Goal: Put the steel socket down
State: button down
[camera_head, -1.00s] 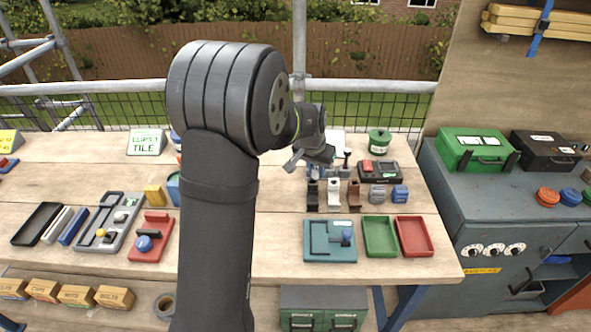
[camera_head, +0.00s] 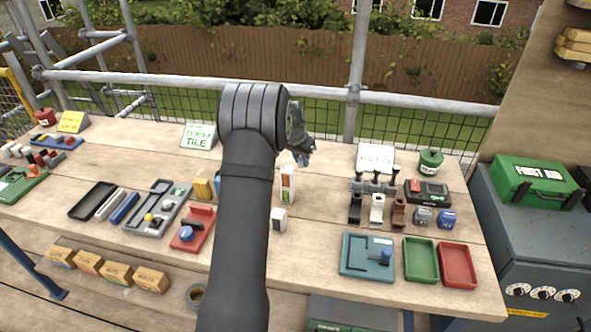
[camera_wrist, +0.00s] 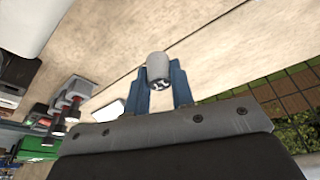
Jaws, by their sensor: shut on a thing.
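My gripper (camera_head: 303,157) is above the back part of the wooden bench (camera_head: 335,215), left of the clip rack. In the wrist view my gripper (camera_wrist: 160,78) has its two blue fingers shut on the steel socket (camera_wrist: 156,62). The socket is a short grey cylinder with its dark toothed opening turned toward the camera. It appears held clear of the bench top. In the head view the socket cannot be made out at the fingertips.
A white and orange upright item (camera_head: 288,183) and a small white block (camera_head: 279,219) stand close below my gripper. The clip rack (camera_head: 372,186) is to the right, with a white sign (camera_head: 375,158) behind it. Bare planks lie between them.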

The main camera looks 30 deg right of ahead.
aim_at(297, 175)
jog(key=shift+w+a+f, duration=0.2)
jog(key=shift+w+f, duration=0.2)
jog(key=shift+w, duration=0.2)
jog(key=shift+w+a+f, duration=0.2)
jog(key=shift+w+f, duration=0.2)
jog(key=shift+w, duration=0.2)
jog(key=shift+f, duration=1.9)
jog(key=shift+f, duration=0.15)
jog(key=c, duration=1.3)
grip_release()
jog(key=shift+o, duration=0.2)
jog(key=v, duration=1.2)
